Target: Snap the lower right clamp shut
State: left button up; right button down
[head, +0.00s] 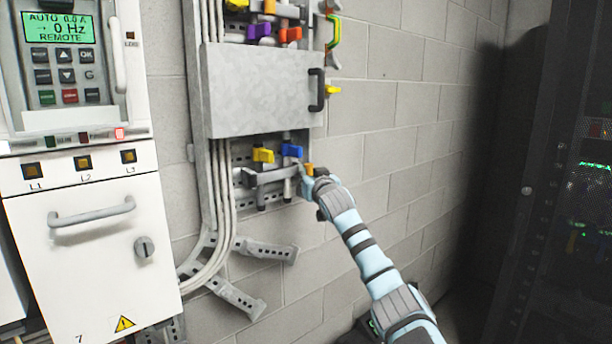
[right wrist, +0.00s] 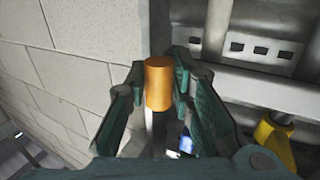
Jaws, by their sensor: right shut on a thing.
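My right gripper (head: 308,178) is at the lower right of the wall panel. In the right wrist view, my right gripper (right wrist: 159,90) has its two dark green fingers closed on an orange cylindrical grip (right wrist: 159,84), which looks like the handle of the lower right clamp. In the head view the orange grip (head: 309,169) shows small above the gripper. A pale stem runs below the grip in the wrist view. The clamp's body is mostly hidden by the gripper, so I cannot tell its lever position. My left gripper is not in view.
A blue clip (head: 292,151) and a yellow clip (head: 263,155) sit just left of the gripper, above a grey bar (head: 270,177). A grey metal box (head: 260,92) with a black handle (head: 317,90) is above. Bare block wall (head: 372,150) lies to the right.

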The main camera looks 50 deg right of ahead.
jog(key=shift+s+d+r, duration=0.1)
jog(key=shift+r, duration=0.55)
jog(key=c, duration=1.4)
grip_release()
jog(key=shift+s+d+f, duration=0.1)
jog(key=shift+d, duration=0.2)
jog(key=shift+w+a+f, duration=0.3)
jog(key=shift+w+a, duration=0.05)
jog(key=shift+w, duration=0.3)
jog(key=shift+s+d+f, duration=0.1)
jog(key=shift+d+f, duration=0.15)
jog(key=shift+a, duration=0.1)
